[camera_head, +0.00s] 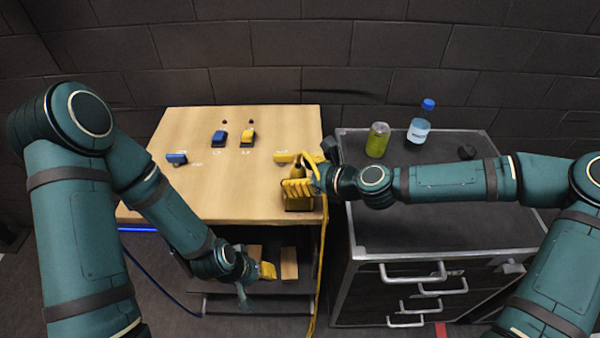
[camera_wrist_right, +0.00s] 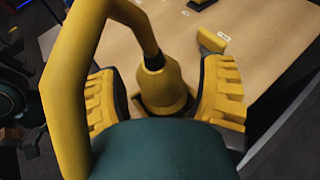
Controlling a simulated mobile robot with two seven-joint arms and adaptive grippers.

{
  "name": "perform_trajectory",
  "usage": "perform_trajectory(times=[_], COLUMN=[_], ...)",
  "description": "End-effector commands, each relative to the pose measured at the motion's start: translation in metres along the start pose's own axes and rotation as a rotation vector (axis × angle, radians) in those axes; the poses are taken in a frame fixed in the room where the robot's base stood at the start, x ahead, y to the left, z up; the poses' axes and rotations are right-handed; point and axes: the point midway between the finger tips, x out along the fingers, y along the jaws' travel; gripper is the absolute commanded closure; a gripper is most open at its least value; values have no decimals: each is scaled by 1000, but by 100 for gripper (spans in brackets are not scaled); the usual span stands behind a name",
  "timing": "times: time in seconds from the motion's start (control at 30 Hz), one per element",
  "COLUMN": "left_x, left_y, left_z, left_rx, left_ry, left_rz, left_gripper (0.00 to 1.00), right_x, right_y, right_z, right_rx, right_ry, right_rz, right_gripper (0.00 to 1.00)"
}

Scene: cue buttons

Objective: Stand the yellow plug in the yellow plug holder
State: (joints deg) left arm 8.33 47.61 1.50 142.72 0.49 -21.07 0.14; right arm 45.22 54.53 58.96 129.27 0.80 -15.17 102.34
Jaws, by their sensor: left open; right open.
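The yellow plug (camera_wrist_right: 165,85) stands upright between the finger pads of my right gripper (camera_wrist_right: 165,98), with small gaps on both sides. Its cable rises from its top and bends away to the left in the right wrist view. The plug's lower end sits in or over a dark yellow base, seemingly the yellow plug holder (camera_head: 298,204), at the table's right edge; how deep is hidden. My right gripper (camera_head: 301,187), also in the head view, is open around the plug. My left gripper (camera_head: 264,271) is open and empty, low in front of the table.
The wooden table (camera_head: 200,195) bears a blue switch (camera_head: 218,138), a yellow switch (camera_head: 248,138), a small blue piece (camera_head: 177,158) and a small yellow piece (camera_head: 285,157).

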Motion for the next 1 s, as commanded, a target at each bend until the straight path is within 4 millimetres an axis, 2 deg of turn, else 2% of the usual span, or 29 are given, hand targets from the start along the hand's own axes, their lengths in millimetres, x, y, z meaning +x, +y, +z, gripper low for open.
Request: perform_trajectory(times=[0.23, 0.7, 1.0], left_x=[0, 0, 0], left_y=[0, 0, 0], left_z=[0, 0, 0], left_rx=[0, 0, 0], left_ry=[0, 0, 0], left_rz=[0, 0, 0], left_gripper=[53, 53, 53], right_x=[-14, -86, -115], right_y=[-1, -1, -1], right_z=[-1, -1, 0], right_rx=[2, 2, 1], right_ry=[0, 0, 0], right_rz=[-3, -4, -2], right_gripper=[31, 31, 31])
